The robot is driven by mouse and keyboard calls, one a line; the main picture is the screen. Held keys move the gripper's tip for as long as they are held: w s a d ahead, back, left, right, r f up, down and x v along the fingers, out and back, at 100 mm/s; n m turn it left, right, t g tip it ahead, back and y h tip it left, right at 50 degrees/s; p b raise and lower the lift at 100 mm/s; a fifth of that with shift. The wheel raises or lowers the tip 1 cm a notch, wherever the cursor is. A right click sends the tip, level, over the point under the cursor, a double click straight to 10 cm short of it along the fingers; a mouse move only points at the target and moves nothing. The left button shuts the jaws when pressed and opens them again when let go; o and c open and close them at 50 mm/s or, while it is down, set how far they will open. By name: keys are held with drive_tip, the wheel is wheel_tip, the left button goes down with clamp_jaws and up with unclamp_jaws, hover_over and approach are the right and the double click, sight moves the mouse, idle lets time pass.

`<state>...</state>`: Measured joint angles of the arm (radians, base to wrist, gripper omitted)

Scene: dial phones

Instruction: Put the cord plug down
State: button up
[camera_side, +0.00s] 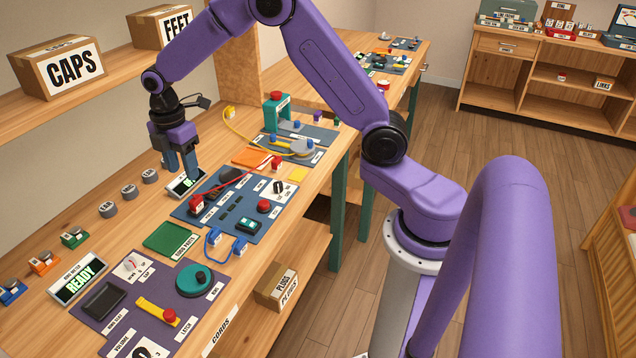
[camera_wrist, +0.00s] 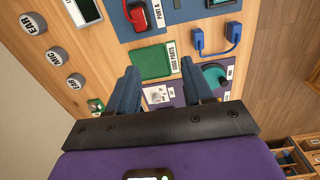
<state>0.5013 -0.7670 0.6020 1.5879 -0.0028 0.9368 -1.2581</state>
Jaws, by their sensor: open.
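My gripper (camera_side: 183,170) is open and empty, pointing down above the back of the bench, by a small display (camera_side: 187,184). It also shows in the wrist view (camera_wrist: 159,68) with nothing between its fingers. A red cord lies across the blue mat from a red plug (camera_side: 197,203) to another red plug (camera_side: 276,163). The nearer red plug also shows in the wrist view (camera_wrist: 137,14). A blue cord with two blue plugs (camera_side: 240,246) lies at the mat's front edge; it also shows in the wrist view (camera_wrist: 216,42). Which plug the task means I cannot tell.
A yellow cord (camera_side: 242,136) runs over the rear mat. A green "good parts" mat (camera_side: 170,237) lies near the purple mat (camera_side: 112,318) with its dial and switches. Grey round caps (camera_side: 129,191) stand along the back. A shelf with boxes (camera_side: 57,68) is above.

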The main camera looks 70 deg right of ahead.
drive_tip(key=s+a+r+m, duration=0.1)
drive_tip(key=s+a+r, duration=0.2)
drive_tip(key=s, duration=0.6)
drive_tip(key=s+a+r+m, duration=0.1)
drive_tip(key=s+a+r, duration=0.2)
drive_tip(key=s, duration=0.6)
drive_tip(key=s+d+m, duration=0.1)
drive_tip(key=s+d, duration=0.1)
drive_tip(key=s, duration=0.7)
drive_tip(key=s+d+m, duration=0.1)
drive_tip(key=s+d, duration=0.2)
drive_tip(key=s, duration=0.6)
drive_tip(key=shift+s+d+m, duration=0.2)
drive_tip(key=shift+m, duration=0.2)
